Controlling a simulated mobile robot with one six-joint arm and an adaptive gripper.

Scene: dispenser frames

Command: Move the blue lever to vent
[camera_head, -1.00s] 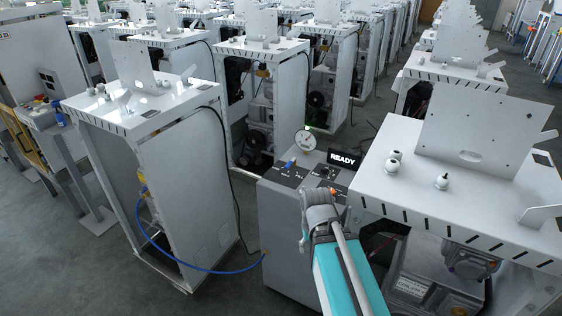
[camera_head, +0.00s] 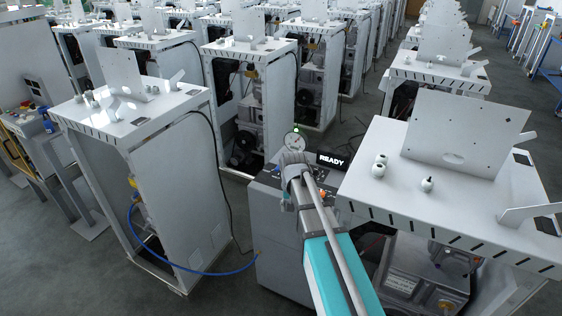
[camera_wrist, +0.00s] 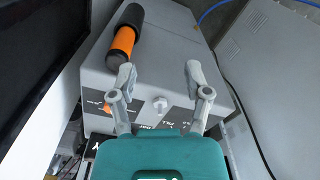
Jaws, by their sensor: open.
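The blue lever does not show clearly in either current view; my arm covers its spot on the panel in the head view. The grey control box (camera_head: 279,232) has a dark top panel, a round gauge (camera_head: 293,141) and a black READY display (camera_head: 331,160). My wrist is over this panel. In the wrist view, my gripper (camera_wrist: 159,78) is open and empty, its two fingers apart above the grey box. A pale knob (camera_wrist: 160,103) shows between the fingers, near upside-down lettering. An orange part (camera_wrist: 109,108) is beside the left finger.
A black-and-orange cylinder (camera_wrist: 124,42) lies over the box at the upper left of the wrist view. White cabinets stand left (camera_head: 185,180) and right (camera_head: 400,222) of the box. A blue hose (camera_head: 195,271) runs to the box.

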